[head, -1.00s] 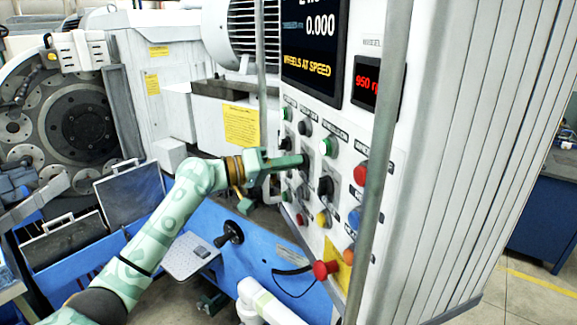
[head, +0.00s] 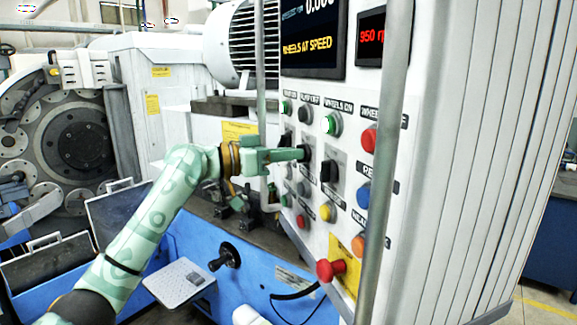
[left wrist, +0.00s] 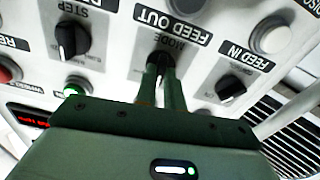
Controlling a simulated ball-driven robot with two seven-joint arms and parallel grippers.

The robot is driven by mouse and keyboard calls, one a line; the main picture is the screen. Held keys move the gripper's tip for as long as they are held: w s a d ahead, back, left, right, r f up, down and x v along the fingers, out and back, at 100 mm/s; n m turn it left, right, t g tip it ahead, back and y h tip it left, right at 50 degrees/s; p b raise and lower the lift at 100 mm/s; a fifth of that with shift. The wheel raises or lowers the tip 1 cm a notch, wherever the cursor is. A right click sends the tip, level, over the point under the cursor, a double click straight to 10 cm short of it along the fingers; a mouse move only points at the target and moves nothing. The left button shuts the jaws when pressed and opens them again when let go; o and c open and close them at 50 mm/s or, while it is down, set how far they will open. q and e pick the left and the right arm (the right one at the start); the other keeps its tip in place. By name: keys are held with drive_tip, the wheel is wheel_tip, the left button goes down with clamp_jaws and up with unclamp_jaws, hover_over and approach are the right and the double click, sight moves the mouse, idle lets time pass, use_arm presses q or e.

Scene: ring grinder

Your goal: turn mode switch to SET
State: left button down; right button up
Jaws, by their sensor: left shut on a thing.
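The mode switch is a black knob (left wrist: 160,60) on the white control panel, under the label MODE, which appears upside down in the left wrist view. My left gripper (left wrist: 162,78) is shut on this knob, with a finger on each side. In the head view my left gripper (head: 303,154) reaches the panel from the left and its fingers mostly cover the mode switch. Which position the switch points to cannot be told.
A similar black STEP knob (left wrist: 72,40) and another black knob (left wrist: 231,88) flank the switch closely. Green, red, yellow and blue buttons surround them. A grey vertical bar (head: 385,165) stands before the panel. A red emergency button (head: 328,269) sticks out below.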

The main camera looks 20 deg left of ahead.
use_arm(q)
drive_tip(key=shift+f+m+b, duration=0.15)
drive_tip(key=shift+m+b, duration=0.2)
drive_tip(key=shift+m, duration=0.15)
drive_tip(key=c, duration=1.5)
unclamp_jaws()
drive_tip(key=b+v, duration=0.3)
drive_tip(key=v, duration=1.3)
drive_tip(key=shift+a, duration=0.15)
drive_tip(key=shift+s, duration=0.1)
